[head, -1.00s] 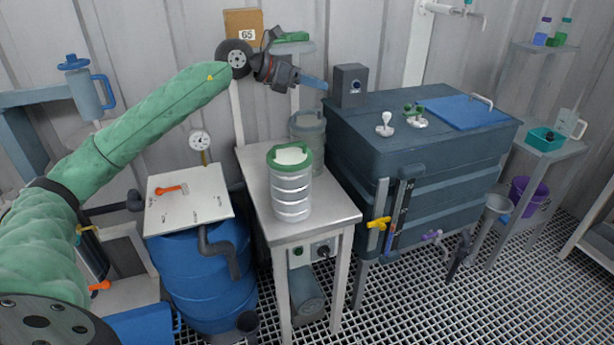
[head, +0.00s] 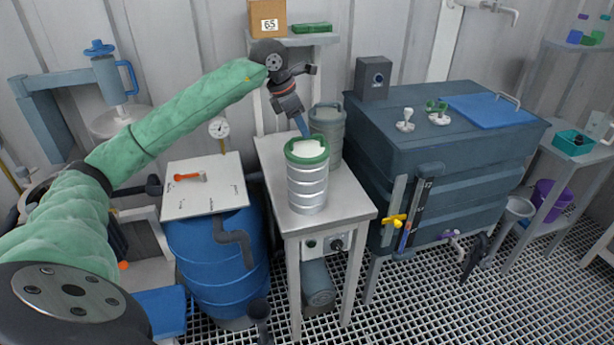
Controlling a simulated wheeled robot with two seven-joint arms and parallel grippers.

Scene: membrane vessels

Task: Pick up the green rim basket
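The green rim basket (head: 307,185) is a ribbed silvery cylinder with a green rim and a pale top. It stands upright on the small metal table (head: 350,208), near its middle. My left gripper (head: 303,131) points down just above the back of the green rim, its blue fingers close to the rim. I cannot tell whether they touch it or how far apart they are. My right gripper is not in view.
A grey-rimmed vessel (head: 327,130) stands right behind the basket. A large dark tank (head: 450,155) is to the right, and a blue barrel (head: 215,260) with a white lid (head: 207,202) is to the left. A shelf with a box marked 65 (head: 267,20) is behind.

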